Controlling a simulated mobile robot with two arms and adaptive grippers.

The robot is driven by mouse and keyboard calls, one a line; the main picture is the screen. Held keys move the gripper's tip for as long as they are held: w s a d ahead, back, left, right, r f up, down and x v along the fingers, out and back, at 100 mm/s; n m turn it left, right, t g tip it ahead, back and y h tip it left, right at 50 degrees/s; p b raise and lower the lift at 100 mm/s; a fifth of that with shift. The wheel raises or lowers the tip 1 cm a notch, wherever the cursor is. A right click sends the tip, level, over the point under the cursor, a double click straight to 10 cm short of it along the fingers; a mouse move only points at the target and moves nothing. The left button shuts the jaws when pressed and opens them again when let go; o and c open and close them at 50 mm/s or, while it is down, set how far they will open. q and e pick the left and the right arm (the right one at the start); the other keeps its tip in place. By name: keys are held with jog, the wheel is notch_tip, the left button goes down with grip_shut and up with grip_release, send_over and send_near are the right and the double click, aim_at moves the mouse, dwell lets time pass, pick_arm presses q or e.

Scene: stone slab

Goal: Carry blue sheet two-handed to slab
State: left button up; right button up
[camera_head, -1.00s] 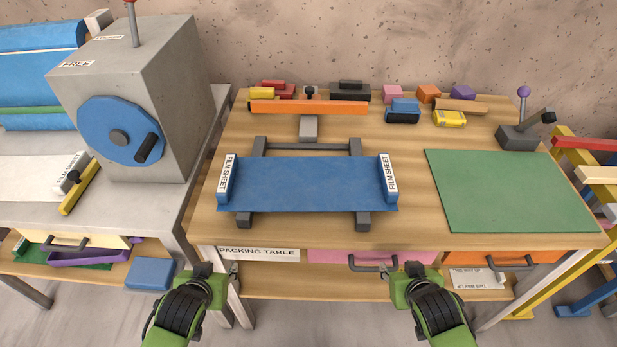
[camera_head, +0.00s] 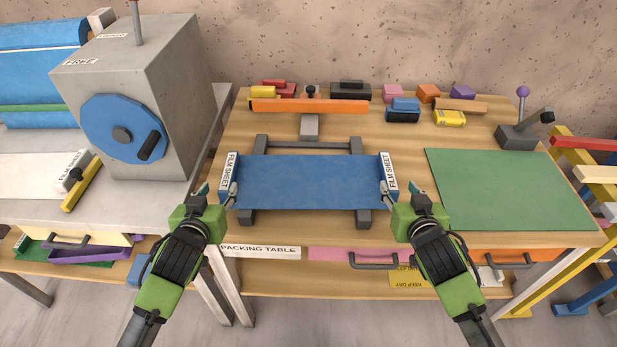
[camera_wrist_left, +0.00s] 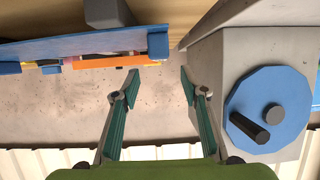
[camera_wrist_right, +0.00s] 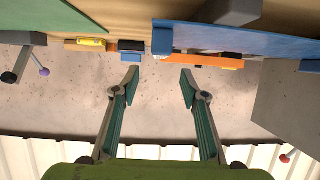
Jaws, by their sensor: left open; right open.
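The blue sheet (camera_head: 305,182) lies flat across a grey rack (camera_head: 305,144) on the packing table, with a blue end bar labelled FILM SHEET at each end. My left gripper (camera_head: 217,191) is open and empty at the left end bar (camera_head: 229,172). In the left wrist view this bar (camera_wrist_left: 158,42) lies ahead of the spread fingertips. My right gripper (camera_head: 399,192) is open and empty at the right end bar (camera_head: 388,170). The right wrist view shows this bar (camera_wrist_right: 162,40) just ahead of the fingertips. I cannot tell whether any finger touches a bar.
A green flat panel (camera_head: 505,190) lies on the right of the table. An orange bar (camera_head: 308,106) and several small coloured blocks line the back. A grey machine with a blue dial (camera_head: 122,128) stands left. A lever on a grey base (camera_head: 516,136) stands at the back right.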

aim_at(226, 177)
pick_arm(q)
jog(key=x, duration=1.1)
jog(key=shift+w+f, duration=0.1)
pick_arm(e)
jog(key=x, duration=1.1)
jog(key=shift+w+f, duration=0.1)
jog(key=shift+f, duration=0.05)
pick_arm(q)
grip_shut()
pick_arm(e)
grip_shut()
